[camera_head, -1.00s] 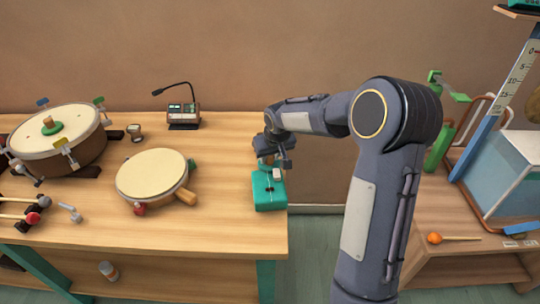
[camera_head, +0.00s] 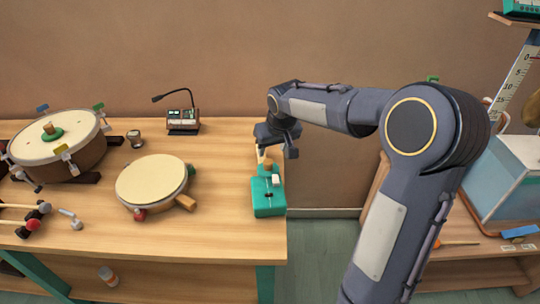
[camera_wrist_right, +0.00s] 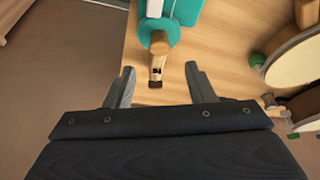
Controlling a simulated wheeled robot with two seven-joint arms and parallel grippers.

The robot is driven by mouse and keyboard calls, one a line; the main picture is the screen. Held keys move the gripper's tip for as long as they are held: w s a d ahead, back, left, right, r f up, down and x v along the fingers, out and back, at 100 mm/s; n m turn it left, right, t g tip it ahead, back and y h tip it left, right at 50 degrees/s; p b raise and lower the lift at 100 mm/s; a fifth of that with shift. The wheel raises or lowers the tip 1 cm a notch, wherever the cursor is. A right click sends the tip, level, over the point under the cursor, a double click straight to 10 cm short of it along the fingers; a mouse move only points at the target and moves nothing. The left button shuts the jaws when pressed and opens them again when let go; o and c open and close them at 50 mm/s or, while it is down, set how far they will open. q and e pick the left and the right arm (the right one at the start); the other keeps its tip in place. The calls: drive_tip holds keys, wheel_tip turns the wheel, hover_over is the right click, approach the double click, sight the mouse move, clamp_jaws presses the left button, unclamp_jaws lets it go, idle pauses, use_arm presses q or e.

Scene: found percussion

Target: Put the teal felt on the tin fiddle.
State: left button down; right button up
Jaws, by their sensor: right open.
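The tin fiddle (camera_head: 269,203), a teal box-like body with a white block and a thin wooden neck, lies at the table's right end. A round teal piece with a wooden knob, which looks like the teal felt (camera_wrist_right: 168,26), rests at its neck end in the right wrist view; the fiddle's neck (camera_wrist_right: 157,72) points towards my gripper. In the head view its knob shows, the disc blending with the body. My right gripper (camera_wrist_right: 160,78) is open and empty, its fingers apart on either side beyond the neck's tip. My left gripper is out of view.
A large drum (camera_head: 88,158) with a green ring and wooden peg on top stands at the left. A smaller drum (camera_head: 150,182) lies mid-table, with mallets (camera_head: 33,225) at front left. A microphone device (camera_head: 183,120) stands behind. Wood is bare between the small drum and fiddle.

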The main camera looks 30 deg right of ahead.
drive_tip(key=s+a+r+y, duration=0.1)
drive_tip(key=s+a+r, duration=0.2)
drive_tip(key=s, duration=0.5)
drive_tip(key=s+a+r+y, duration=0.1)
drive_tip(key=s+a+r, duration=0.15)
drive_tip(key=s, duration=0.55)
drive_tip(key=s+a+f+t+y, duration=0.1)
drive_tip(key=s+a+f, duration=0.25)
drive_tip(key=s, duration=0.25)
drive_tip(key=s+a+f+y, duration=0.2)
drive_tip(key=s+a, duration=0.2)
drive_tip(key=s, duration=0.2)
wheel_tip(320, 180, up, 6)
drive_tip(key=p, duration=0.6)
drive_tip(key=shift+s+r, duration=0.15)
